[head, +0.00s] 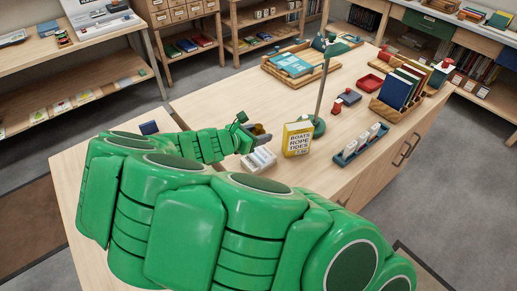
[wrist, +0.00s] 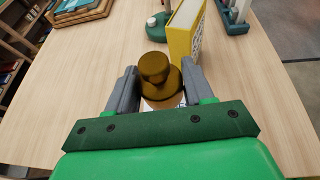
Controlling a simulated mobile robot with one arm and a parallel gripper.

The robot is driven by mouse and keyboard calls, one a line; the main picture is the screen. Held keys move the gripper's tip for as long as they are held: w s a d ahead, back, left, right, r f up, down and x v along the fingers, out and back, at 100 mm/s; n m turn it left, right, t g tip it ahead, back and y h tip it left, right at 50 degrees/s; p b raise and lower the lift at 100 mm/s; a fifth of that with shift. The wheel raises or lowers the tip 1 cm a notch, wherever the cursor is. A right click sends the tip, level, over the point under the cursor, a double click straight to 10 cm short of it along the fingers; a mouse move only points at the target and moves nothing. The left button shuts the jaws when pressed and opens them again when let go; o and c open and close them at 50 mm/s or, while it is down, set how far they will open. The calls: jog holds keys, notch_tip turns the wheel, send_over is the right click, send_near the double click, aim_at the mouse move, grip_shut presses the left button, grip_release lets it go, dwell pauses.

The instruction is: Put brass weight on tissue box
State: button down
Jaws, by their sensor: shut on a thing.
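The brass weight (wrist: 155,68) is a dark gold, stepped round piece with a knob on top. It sits between the two grey fingers of my gripper (wrist: 158,78), which is shut on it. In the head view my gripper (head: 255,134) is at the end of the green arm, left of the yellow book, and the weight (head: 260,130) shows only in part. A small pale box (head: 259,160) lies on the table just in front of the gripper; I cannot tell for sure that it is the tissue box. A sliver of something white shows under the weight in the wrist view.
A yellow book (head: 297,139) stands upright close to the right of my gripper. Behind it is a green lamp (head: 318,126). The table's left part is mostly clear.

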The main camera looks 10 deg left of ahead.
aim_at(258, 153)
jog(key=shift+f, duration=3.2)
jog(key=shift+c, duration=2.1)
grip_release()
jog(key=shift+f, duration=0.1)
jog(key=shift+s+a+r, duration=0.15)
jog(key=shift+r, duration=0.05)
jog(key=v, duration=1.1)
jog(key=shift+s, duration=0.25)
jog(key=shift+a, duration=0.15)
